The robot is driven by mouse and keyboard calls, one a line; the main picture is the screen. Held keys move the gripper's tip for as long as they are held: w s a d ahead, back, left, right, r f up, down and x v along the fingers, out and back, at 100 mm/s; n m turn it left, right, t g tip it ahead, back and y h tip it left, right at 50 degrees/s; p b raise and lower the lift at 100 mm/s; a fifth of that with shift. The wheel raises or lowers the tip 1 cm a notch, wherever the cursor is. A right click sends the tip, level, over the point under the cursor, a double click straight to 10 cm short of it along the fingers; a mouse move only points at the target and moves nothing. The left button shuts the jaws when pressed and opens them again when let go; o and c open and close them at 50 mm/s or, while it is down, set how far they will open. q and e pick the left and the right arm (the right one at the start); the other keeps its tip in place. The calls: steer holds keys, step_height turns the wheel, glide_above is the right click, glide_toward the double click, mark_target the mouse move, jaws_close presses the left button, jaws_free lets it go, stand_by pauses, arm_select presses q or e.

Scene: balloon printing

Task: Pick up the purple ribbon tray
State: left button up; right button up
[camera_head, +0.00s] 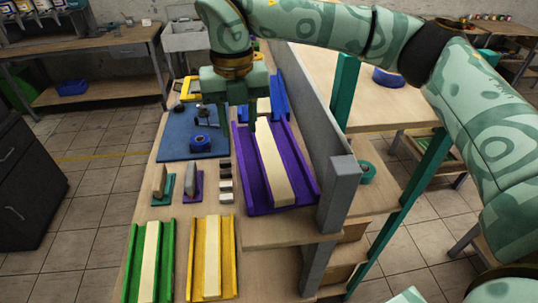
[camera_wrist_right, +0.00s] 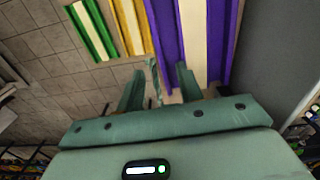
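The purple ribbon tray (camera_head: 309,180) lies on the bench beside the grey upright panel, with a long cream strip (camera_head: 272,165) along its middle. My right gripper (camera_head: 238,120) is over the tray's far left end, fingers pointing down and apart. One finger is on the outer left side and the other toward the inside of the tray. The right wrist view shows the open fingers (camera_wrist_right: 158,85) near the end of the tray's purple side wall (camera_wrist_right: 168,45). Whether they touch it I cannot tell. My left gripper is not in view.
A green tray (camera_head: 168,260) and a yellow tray (camera_head: 228,258) with cream strips stand at the near end. A blue mat (camera_head: 175,145) and small stands are left of the purple tray. The grey panel (camera_head: 318,125) closes off its right side.

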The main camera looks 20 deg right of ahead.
glide_above(242, 163)
steer(key=f, duration=0.4)
steer(key=shift+w+d+f+p, duration=0.2)
steer(key=shift+d+f+p, duration=0.05)
steer(key=shift+f+p, duration=0.1)
steer(key=shift+f, duration=0.25)
steer(key=shift+s+a+f, duration=0.15)
steer(key=shift+f, duration=0.2)
step_height(242, 163, down, 4)
steer(key=shift+a+r+p, duration=0.1)
steer(key=shift+a+p, duration=0.05)
steer(key=shift+p, duration=0.8)
steer(key=shift+f, duration=0.35)
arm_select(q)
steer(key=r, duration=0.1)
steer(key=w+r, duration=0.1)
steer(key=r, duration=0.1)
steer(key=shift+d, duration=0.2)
arm_select(e)
jaws_close()
